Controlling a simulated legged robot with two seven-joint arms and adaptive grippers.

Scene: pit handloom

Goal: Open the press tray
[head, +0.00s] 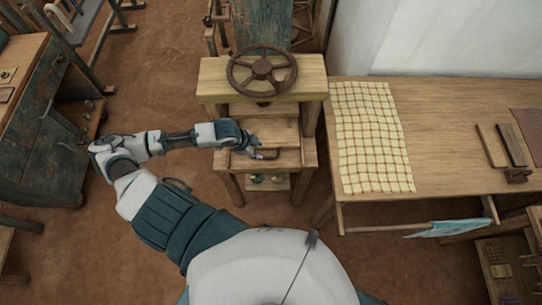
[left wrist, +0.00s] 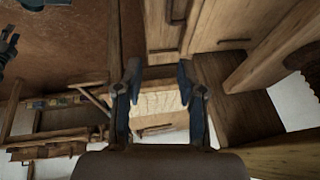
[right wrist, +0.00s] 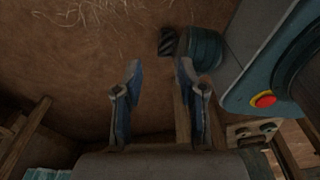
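The wooden press (head: 312,88) stands at the top centre of the head view, with a dark handwheel (head: 262,70) on its top beam. The press tray (head: 285,158) looks like the light wooden part low between its posts. My left gripper (head: 262,152) is at the front of this part, and its fingers cover some of it. In the left wrist view my left gripper (left wrist: 160,82) has its fingers wide apart, with light wood beyond them. I cannot tell if it touches the tray. My right gripper (right wrist: 158,75) is open and empty above brown floor.
A table (head: 440,130) with a checked cloth (head: 370,135) stands close to the right of the press. A dark workbench (head: 45,135) is at the left. Brown floor (head: 75,245) is clear at the lower left.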

